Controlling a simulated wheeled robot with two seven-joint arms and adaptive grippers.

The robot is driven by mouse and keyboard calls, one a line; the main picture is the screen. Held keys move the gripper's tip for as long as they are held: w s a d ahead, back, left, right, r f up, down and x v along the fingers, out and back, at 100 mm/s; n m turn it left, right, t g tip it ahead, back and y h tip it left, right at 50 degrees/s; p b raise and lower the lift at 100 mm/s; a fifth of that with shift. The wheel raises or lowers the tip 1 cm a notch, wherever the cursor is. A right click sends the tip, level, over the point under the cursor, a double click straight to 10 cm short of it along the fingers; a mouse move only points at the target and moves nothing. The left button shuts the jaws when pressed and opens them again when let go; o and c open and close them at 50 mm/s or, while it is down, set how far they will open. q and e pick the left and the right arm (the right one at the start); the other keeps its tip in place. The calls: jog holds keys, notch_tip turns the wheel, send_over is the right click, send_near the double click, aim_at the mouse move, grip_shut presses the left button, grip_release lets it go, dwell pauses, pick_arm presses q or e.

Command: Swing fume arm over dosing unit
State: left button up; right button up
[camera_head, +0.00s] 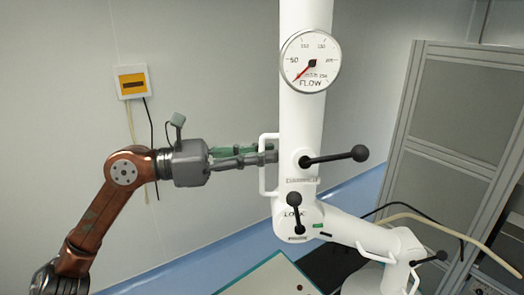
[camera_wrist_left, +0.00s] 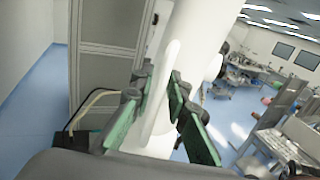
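The fume arm (camera_head: 302,120) is a thick white upright tube with a round flow gauge (camera_head: 310,62), black levers and a white bar handle (camera_head: 264,180) on its left side. A jointed white lower section runs off to the lower right. My left gripper (camera_head: 268,154) reaches in from the left at the handle. In the left wrist view its fingers (camera_wrist_left: 160,85) lie on either side of the white handle (camera_wrist_left: 168,75); I cannot tell whether they press on it. My right gripper is not in view. I cannot make out the dosing unit for certain.
A grey panelled cabinet (camera_head: 455,130) stands at the right. A pale green-edged table top (camera_head: 268,278) is at the bottom. A yellow-faced wall box (camera_head: 132,83) with cables hangs at the left. A beige hose (camera_head: 450,232) and black cable curve at lower right.

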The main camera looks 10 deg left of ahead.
pick_arm(q)
grip_shut()
jog(key=shift+d, duration=0.1)
dwell(0.6)
